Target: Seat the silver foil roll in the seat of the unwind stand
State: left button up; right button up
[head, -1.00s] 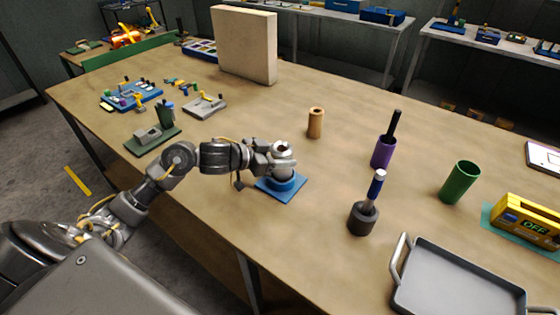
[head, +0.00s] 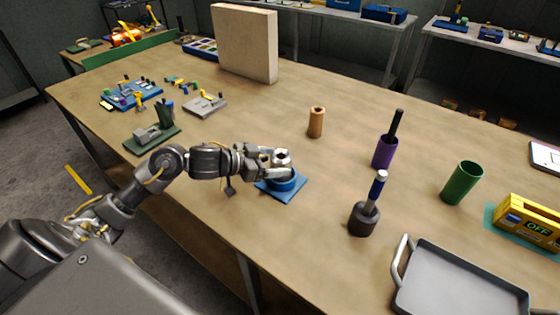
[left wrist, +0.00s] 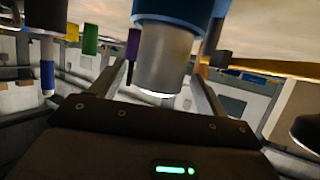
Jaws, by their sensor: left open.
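The silver foil roll (head: 282,157) stands upright in the round blue seat of the unwind stand (head: 287,182), on its square blue base. In the left wrist view, which is upside down, the roll (left wrist: 165,65) runs into the blue ring (left wrist: 180,8). My left gripper (head: 278,167) is open around the roll. Its two fingers show on either side of the roll in the left wrist view, with a gap at each side. How deep the roll sits inside the ring is hidden. My right gripper is not in view.
A blue-handled tool in a dark round holder (head: 363,219) stands to the right of the stand. A copper-coloured roll (head: 316,122), a purple cup (head: 384,152) and a green cup (head: 462,183) stand farther off. A grey tray (head: 460,285) lies at the front right.

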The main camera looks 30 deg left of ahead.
pick_arm(q)
jog(key=v, duration=0.9)
jog(key=shift+b, duration=0.3)
jog(key=shift+s+a, duration=0.1)
jog(key=shift+s, duration=0.05)
